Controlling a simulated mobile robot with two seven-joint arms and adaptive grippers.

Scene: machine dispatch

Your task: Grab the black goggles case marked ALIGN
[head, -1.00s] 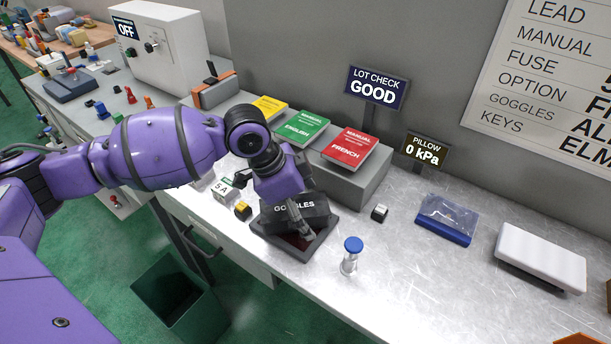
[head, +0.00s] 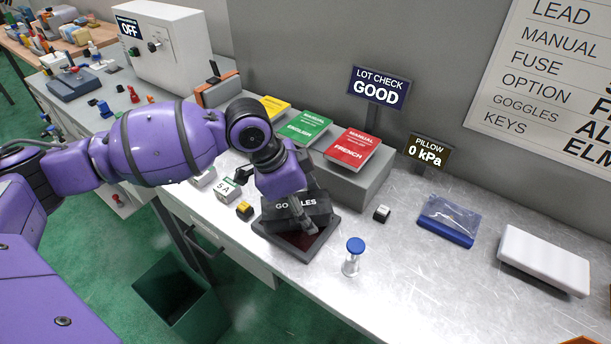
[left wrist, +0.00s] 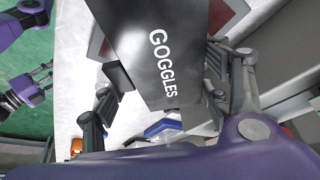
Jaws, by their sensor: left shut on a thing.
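The black goggles case (head: 283,208) is lettered GOGGLES in white; I see no ALIGN marking on it. It is at a dark tray with a reddish inside (head: 285,245); I cannot tell whether it touches the tray. My left gripper (head: 301,215) reaches it from above and is shut on it, covering part of the lettering. In the left wrist view the case (left wrist: 160,50) sits between the two fingers of my left gripper (left wrist: 160,95). My right gripper (left wrist: 38,82) shows small at the left of that view, over the green floor, fingers apart and empty.
A clear vial with a blue cap (head: 353,256) stands right of the tray. Small blocks (head: 244,209) stand left of it. Behind is a grey stand (head: 352,185) with several manuals. A bagged blue item (head: 447,222) and a white box (head: 543,260) lie right. A green bin (head: 180,300) stands below.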

